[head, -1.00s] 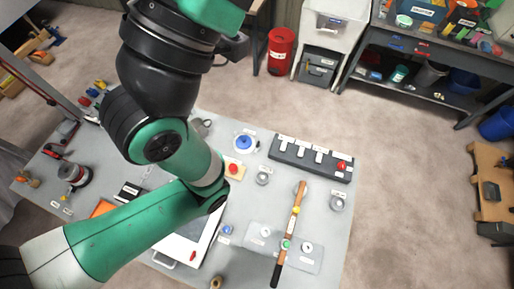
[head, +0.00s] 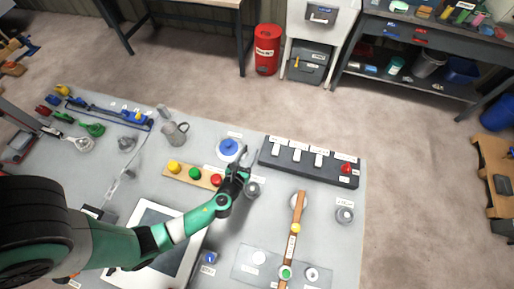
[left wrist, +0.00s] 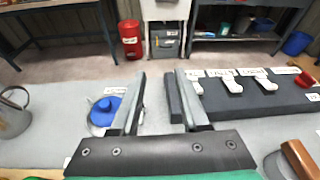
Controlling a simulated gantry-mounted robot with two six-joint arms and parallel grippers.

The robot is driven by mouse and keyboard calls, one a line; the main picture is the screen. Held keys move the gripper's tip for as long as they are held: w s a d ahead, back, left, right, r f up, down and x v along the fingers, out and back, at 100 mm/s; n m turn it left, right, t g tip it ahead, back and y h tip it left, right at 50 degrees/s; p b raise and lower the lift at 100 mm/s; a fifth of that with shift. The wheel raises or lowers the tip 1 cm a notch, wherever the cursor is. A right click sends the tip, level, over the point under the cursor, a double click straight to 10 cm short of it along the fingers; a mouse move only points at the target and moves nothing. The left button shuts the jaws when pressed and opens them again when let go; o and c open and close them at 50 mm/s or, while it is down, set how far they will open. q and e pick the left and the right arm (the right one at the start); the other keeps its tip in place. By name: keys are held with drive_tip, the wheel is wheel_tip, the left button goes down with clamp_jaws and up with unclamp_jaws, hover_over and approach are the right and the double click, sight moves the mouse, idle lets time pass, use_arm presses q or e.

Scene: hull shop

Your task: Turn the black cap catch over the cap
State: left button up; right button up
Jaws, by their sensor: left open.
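A blue round cap (head: 229,147) sits on a white round base on the grey bench. It also shows in the left wrist view (left wrist: 107,108), just left of the gripper's left finger, which hides part of its base. My left gripper (head: 239,168) is open and empty, close to the front right of the cap. In the left wrist view its two fingers (left wrist: 157,105) stand apart with bare bench between them. I cannot clearly make out the black cap catch; a small dark piece beside the left finger is too covered to tell. My right gripper is not in view.
A dark block with white switches (head: 297,156) and a red knob lies right of the gripper. A wooden strip with yellow, green and red buttons (head: 194,173) lies left. A metal jug (head: 174,134) stands further left. A wooden-handled lever (head: 293,235) lies front right.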

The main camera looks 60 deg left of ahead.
use_arm(q)
drive_tip(key=shift+g, duration=0.8)
drive_tip(key=s+f, duration=0.2)
drive_tip(key=f, duration=0.1)
drive_tip(key=s+f+b, duration=0.1)
drive_tip(key=s+f, duration=0.1)
drive_tip(key=s+f+b, duration=0.1)
drive_tip(key=s+f, duration=0.1)
drive_tip(key=f, duration=0.1)
drive_tip(key=shift+s+a+f, duration=0.1)
drive_tip(key=shift+s+f, duration=0.15)
drive_tip(key=shift+f, duration=0.05)
drive_tip(key=shift+s, duration=0.1)
drive_tip(key=shift+w+a+r, duration=0.15)
drive_tip(key=shift+w, duration=0.2)
drive_tip(key=b+x, duration=0.3)
drive_tip(key=x, duration=0.8)
drive_tip(key=shift+w+b, duration=0.15)
drive_tip(key=shift+b, duration=0.25)
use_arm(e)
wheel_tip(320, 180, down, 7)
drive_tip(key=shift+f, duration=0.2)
use_arm(q)
clamp_jaws()
